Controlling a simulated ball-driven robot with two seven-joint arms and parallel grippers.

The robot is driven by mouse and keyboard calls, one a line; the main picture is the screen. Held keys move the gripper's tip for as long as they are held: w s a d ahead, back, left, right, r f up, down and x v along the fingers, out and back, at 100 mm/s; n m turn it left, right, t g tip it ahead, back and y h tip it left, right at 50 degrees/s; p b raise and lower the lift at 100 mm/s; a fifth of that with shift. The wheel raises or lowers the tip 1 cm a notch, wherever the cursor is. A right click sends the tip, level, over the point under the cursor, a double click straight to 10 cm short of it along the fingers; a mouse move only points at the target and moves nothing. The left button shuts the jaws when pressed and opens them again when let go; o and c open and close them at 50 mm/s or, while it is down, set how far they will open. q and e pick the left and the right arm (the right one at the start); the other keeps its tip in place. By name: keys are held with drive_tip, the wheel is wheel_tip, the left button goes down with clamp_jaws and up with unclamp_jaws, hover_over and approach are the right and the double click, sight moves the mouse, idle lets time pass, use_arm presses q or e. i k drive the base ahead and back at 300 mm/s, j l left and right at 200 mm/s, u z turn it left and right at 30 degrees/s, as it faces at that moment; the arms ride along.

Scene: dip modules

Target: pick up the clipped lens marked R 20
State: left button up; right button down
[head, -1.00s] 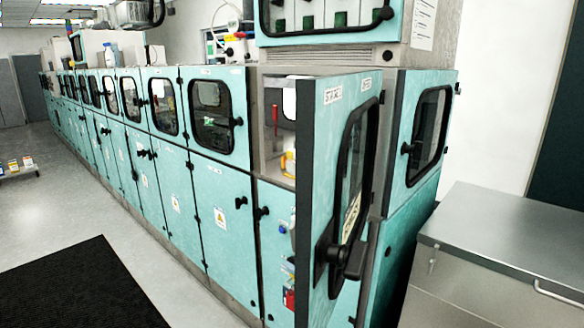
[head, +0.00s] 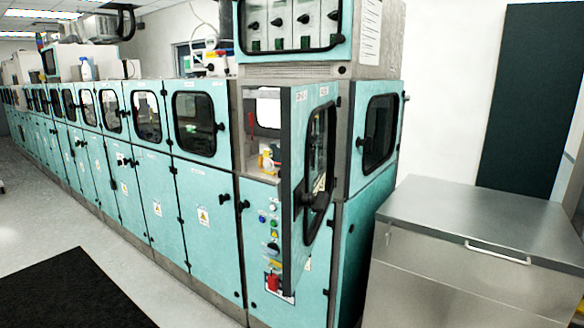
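No clipped lens marked R 20 can be made out in the head view. The turquoise machine row (head: 150,185) runs from the left back to the middle. Its end cabinet door (head: 312,175) stands open toward me. Inside the open compartment (head: 265,145) are small yellow and white items and a red thing, too small to identify. The open door hides part of the cabinet front. Neither of my grippers is in view.
A steel cabinet (head: 480,235) with a flat, bare top stands at the right. A black mat (head: 70,295) lies on the floor at the lower left. Grey floor is free along the machine row. A control panel (head: 271,240) with buttons sits below the open compartment.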

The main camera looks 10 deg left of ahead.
sight(268, 163)
drive_tip(key=i+j+z, duration=0.1)
drive_tip(key=z, duration=0.35)
drive_tip(key=j+z, duration=0.1)
drive_tip(key=z, duration=0.35)
drive_tip(key=i+j+z, duration=0.1)
drive_tip(key=z, duration=0.35)
drive_tip(key=j+z, duration=0.2)
drive_tip(key=z, duration=0.25)
